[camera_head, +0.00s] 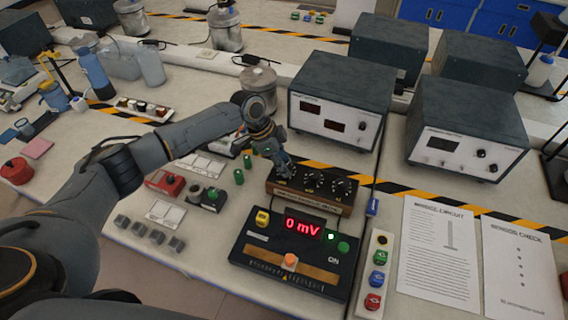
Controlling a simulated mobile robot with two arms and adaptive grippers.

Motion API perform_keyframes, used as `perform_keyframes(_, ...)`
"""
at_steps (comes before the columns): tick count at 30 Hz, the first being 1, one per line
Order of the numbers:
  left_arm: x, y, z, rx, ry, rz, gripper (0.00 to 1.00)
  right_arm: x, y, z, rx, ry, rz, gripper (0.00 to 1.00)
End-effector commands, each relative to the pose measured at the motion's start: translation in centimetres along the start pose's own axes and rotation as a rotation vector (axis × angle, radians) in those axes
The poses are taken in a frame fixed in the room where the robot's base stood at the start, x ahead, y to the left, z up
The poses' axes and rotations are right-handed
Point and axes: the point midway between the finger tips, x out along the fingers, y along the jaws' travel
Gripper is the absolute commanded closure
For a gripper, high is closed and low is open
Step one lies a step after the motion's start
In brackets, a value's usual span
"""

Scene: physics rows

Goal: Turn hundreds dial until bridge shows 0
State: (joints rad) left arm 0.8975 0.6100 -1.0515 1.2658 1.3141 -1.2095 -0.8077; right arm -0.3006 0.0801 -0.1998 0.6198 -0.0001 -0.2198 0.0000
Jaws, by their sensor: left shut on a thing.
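The dial box (312,198) is a dark box with a wooden-coloured front edge, standing behind the bridge. Two of its black dials (313,181) and (342,187) show clear. My left gripper (285,170) reaches down from the left and is shut on the leftmost dial, which its fingers mostly hide. The dial labels are too small to read, so I cannot tell which is hundreds. The bridge (255,250) is a black panel whose red display (303,228) reads 0 mV, with a green light beside it and an orange slider. My right gripper is not in view.
Grey instruments (335,105) and (465,130) stand behind and to the right. Small green posts (239,177), a red block (165,183) and grey cubes (140,229) lie to the left. A strip of coloured plugs (376,275) and printed sheets (440,255) lie right of the bridge.

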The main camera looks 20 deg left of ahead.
Motion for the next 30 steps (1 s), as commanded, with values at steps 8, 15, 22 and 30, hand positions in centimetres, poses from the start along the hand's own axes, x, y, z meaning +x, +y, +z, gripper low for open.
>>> perform_keyframes(8, 0.0, 0.0, 0.0, -0.001, 0.0, -0.001, 0.55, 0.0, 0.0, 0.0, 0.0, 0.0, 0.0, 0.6)
perform_keyframes(15, 0.0, 0.0, 0.0, -0.001, 0.0, -0.001, 0.44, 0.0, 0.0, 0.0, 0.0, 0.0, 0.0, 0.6)
perform_keyframes(22, -0.9, -0.1, 0.0, 0.0, 0.001, -0.002, 0.44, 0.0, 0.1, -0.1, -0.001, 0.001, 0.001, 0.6)
perform_keyframes(30, -6.1, -0.1, 0.0, 0.0, 0.001, -0.004, 0.44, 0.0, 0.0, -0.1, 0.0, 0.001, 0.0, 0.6)
